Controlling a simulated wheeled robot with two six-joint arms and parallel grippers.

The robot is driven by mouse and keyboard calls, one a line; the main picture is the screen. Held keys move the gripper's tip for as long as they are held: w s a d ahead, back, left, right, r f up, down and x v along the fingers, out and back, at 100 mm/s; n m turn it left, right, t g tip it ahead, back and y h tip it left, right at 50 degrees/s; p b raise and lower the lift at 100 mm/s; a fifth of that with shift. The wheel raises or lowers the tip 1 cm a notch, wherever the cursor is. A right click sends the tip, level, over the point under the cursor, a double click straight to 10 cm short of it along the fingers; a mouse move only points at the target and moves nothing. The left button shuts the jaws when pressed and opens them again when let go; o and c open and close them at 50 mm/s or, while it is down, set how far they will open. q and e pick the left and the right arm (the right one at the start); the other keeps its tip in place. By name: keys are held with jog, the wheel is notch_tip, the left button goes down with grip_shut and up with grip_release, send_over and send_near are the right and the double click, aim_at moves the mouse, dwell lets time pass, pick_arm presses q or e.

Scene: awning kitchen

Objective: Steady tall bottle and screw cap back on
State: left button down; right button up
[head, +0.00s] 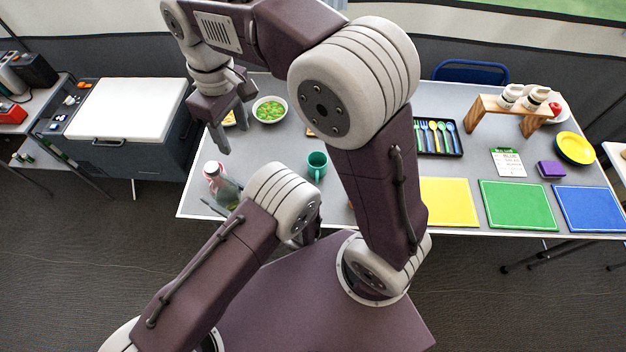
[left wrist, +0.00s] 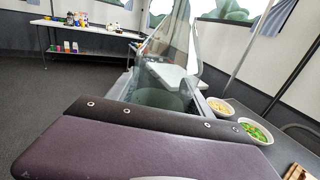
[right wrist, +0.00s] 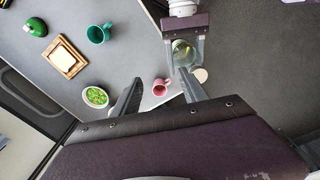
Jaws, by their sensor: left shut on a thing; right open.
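The tall clear bottle (head: 219,186) with green inside stands at the table's left front corner. It fills the middle of the left wrist view (left wrist: 165,72), its top cut off. My left gripper (right wrist: 186,50) is shut around it in the right wrist view; my own arm partly hides this in the head view. A pale round disc (right wrist: 201,75) shows beside the bottle body; I cannot tell whether it is the cap on its mouth or lies apart. My right gripper (head: 232,122) is open and empty, above the table's left side, apart from the bottle.
A pink mug (right wrist: 161,87) is close to the bottle at the table edge. A teal mug (head: 317,164) stands further right, and a salad bowl (head: 269,109) behind. A cool box (head: 122,115) stands left of the table. Cutting boards (head: 517,203) lie at the right.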

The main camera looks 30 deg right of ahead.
jog(key=s+d+f+m, duration=0.8)
jog(key=s+d+f, duration=0.3)
jog(key=d+f, duration=0.3)
jog(key=shift+s+f+t, duration=0.15)
jog(key=shift+f+t, duration=0.25)
jog(key=shift+f, duration=0.3)
